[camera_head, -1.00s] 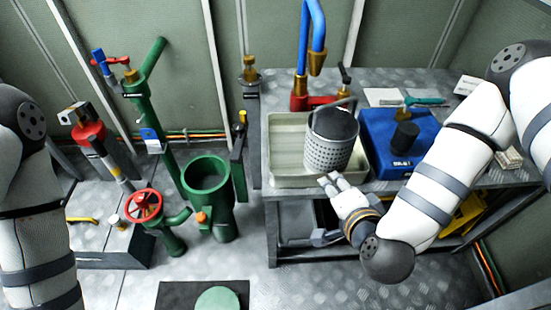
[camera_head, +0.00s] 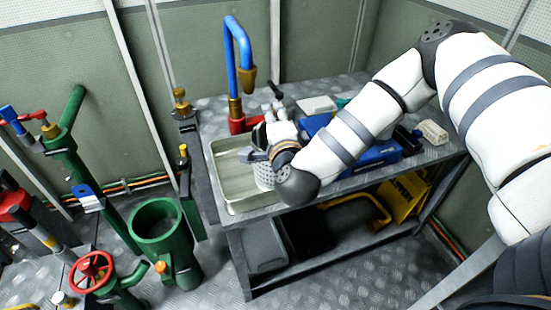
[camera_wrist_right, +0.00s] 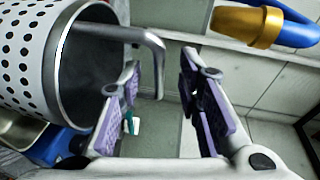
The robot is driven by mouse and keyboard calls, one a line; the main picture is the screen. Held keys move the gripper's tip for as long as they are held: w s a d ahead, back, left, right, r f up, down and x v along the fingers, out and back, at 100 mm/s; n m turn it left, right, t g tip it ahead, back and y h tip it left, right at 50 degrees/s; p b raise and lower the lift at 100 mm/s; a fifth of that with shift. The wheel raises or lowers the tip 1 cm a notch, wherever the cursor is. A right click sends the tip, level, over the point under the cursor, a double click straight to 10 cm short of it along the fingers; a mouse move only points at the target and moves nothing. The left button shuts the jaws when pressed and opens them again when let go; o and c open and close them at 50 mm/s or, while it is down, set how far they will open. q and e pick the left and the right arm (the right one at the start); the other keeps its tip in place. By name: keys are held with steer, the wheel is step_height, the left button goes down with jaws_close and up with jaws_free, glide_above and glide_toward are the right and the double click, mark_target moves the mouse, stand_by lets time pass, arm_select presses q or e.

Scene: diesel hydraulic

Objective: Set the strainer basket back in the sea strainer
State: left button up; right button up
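The strainer basket (camera_head: 265,178) is a grey perforated cylinder in the shallow tray on the bench, mostly hidden behind my right wrist in the head view. In the right wrist view the basket (camera_wrist_right: 28,58) fills the left side, with its open rim and bent bar handle (camera_wrist_right: 140,35) showing. My right gripper (camera_head: 274,122) is at the top of the basket. In the wrist view its fingers (camera_wrist_right: 160,80) are apart, with the handle's bent end between or just in front of them; contact is unclear. The sea strainer (camera_head: 158,240) is a green open-topped pot at lower left. My left gripper is out of view.
The tray (camera_head: 222,178) sits at the bench's left end. A blue spout (camera_head: 240,45) with a brass nozzle rises behind it. A blue box (camera_head: 375,155) is right of it. A red handwheel (camera_head: 92,272) and green pipework stand beside the strainer.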

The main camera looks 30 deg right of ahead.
steer(key=shift+x, duration=0.9)
jaws_close()
steer(key=shift+r, duration=0.15)
